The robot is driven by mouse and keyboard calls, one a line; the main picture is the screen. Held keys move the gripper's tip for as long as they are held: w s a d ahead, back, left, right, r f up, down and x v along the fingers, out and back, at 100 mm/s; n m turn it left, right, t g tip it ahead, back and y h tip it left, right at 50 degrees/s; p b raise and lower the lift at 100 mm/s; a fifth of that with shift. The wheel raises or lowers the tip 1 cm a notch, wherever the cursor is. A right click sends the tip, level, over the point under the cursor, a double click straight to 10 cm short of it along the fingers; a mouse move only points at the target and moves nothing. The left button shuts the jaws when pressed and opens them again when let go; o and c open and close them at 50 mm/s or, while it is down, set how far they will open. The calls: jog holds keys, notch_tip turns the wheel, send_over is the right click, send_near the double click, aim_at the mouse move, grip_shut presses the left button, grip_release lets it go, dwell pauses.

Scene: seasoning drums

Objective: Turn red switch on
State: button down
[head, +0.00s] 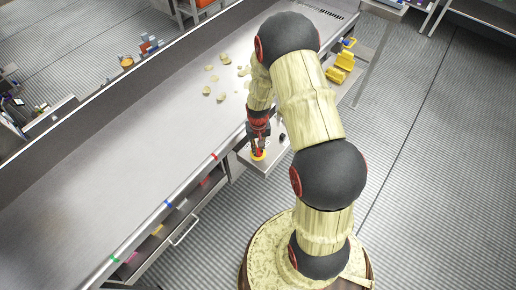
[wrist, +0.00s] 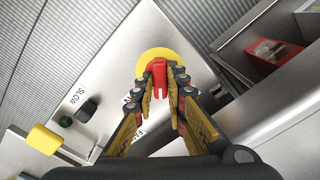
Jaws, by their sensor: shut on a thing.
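The red switch (wrist: 158,68) has a red handle on a round yellow plate (wrist: 146,58), fixed to a light metal control panel (wrist: 125,55). My gripper (wrist: 168,82) is at the switch, with its fingertips on both sides of the red handle and closed on it. In the head view my gripper (head: 258,148) reaches down to the panel, where the yellow plate (head: 258,157) shows just below the fingers. The arm and fingers hide much of the switch there.
A black knob (wrist: 87,110) by the word SLOW, a green button (wrist: 66,121) and a yellow block (wrist: 44,139) are on or near the panel. A long metal table (head: 120,150) with several pale chips lies to the left.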

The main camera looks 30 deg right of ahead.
aim_at(258, 149)
jog(key=m, duration=0.4)
jog(key=shift+m, duration=0.3)
jog(key=shift+m+b, duration=0.3)
jog(key=shift+m, duration=2.2)
jog(key=c, duration=1.9)
grip_release()
jog(key=shift+o, duration=0.5)
notch_tip(258, 149, up, 12)
